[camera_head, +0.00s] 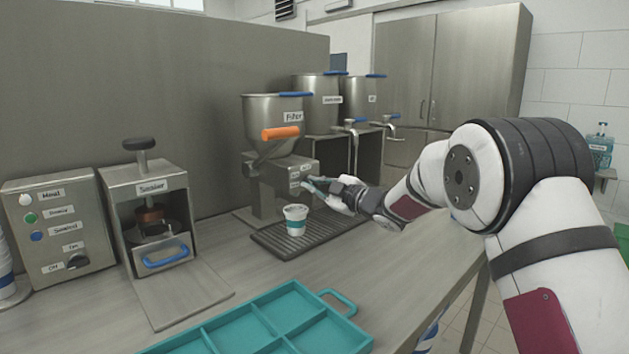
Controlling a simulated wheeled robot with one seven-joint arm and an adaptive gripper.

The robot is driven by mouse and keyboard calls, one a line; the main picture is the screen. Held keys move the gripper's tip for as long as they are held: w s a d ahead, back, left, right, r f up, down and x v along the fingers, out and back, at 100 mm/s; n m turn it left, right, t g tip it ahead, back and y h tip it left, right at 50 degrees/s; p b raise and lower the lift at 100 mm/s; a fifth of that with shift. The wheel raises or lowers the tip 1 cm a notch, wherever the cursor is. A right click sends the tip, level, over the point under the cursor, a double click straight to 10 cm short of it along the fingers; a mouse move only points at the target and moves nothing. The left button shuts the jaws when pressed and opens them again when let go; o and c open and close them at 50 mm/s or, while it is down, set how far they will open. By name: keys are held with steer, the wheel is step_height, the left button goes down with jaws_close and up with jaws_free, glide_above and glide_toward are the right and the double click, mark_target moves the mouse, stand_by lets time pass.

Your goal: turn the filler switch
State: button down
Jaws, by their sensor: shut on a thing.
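My gripper (310,183) is at the front right face of the filler body, just above and right of the cup. It is shut on a part there that I take to be the filler switch; the fingers hide most of it. A white cup with a teal band (295,220) stands upright on the dark drip tray (272,244), below the gripper.
A sealer (150,190) and a control box with knobs (58,225) stand at the left. A teal compartment tray (330,336) lies in front. Two steel dispensers (318,110) with taps stand behind the filler. Bare counter (375,262) lies right of the drip tray.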

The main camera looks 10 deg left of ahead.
steer(key=shift+m+p, duration=0.4)
steer(key=shift+m, duration=0.5)
steer(key=shift+f, duration=0.1)
steer(key=c, duration=1.7)
jaws_free()
steer(key=v, duration=1.2)
